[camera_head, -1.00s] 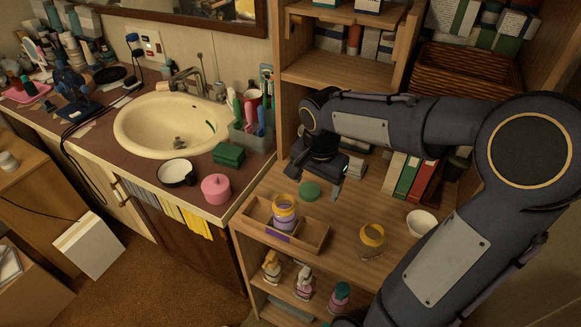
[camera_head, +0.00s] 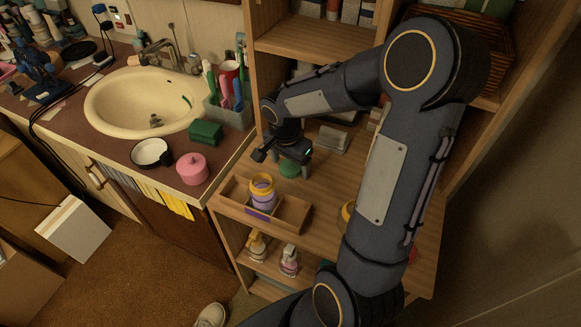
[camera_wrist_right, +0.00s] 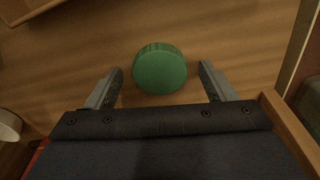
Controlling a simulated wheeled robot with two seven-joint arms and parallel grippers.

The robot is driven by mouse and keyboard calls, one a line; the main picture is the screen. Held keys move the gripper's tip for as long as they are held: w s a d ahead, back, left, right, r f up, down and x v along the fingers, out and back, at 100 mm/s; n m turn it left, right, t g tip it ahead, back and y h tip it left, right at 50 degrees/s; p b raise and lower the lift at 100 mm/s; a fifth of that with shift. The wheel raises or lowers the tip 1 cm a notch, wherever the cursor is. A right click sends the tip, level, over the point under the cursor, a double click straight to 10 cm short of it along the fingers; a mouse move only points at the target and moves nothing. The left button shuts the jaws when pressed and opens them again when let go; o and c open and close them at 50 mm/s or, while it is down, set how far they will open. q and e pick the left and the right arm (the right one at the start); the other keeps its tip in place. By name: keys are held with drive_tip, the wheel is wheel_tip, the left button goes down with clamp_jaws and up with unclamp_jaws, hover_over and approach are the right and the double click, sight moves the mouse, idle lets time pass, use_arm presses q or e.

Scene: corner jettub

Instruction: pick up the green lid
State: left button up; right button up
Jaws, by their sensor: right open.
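The green lid (camera_head: 290,168) is a small round disc lying flat on the wooden shelf top, just behind the wooden tray. In the right wrist view the lid (camera_wrist_right: 160,68) lies ahead, roughly centred between the two fingers. My right gripper (camera_head: 281,172) is above and around the lid's place, pointing down, its jaws open and empty. In the right wrist view the fingers of the right gripper (camera_wrist_right: 160,82) stand apart on either side of the lid, with a gap on each side. I cannot tell the exact height above the shelf. My left gripper is not in view.
The wooden tray (camera_head: 293,213) holds a purple jar with a yellow ring (camera_head: 262,190) in front of the lid. A yellow ring-shaped thing (camera_head: 347,212) is partly hidden by my arm. A pink pot (camera_head: 192,168) and a green box (camera_head: 205,133) stand on the counter at left.

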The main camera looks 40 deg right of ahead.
drive_tip(key=c, duration=1)
drive_tip(key=shift+c, duration=0.3)
drive_tip(key=shift+r, duration=0.2)
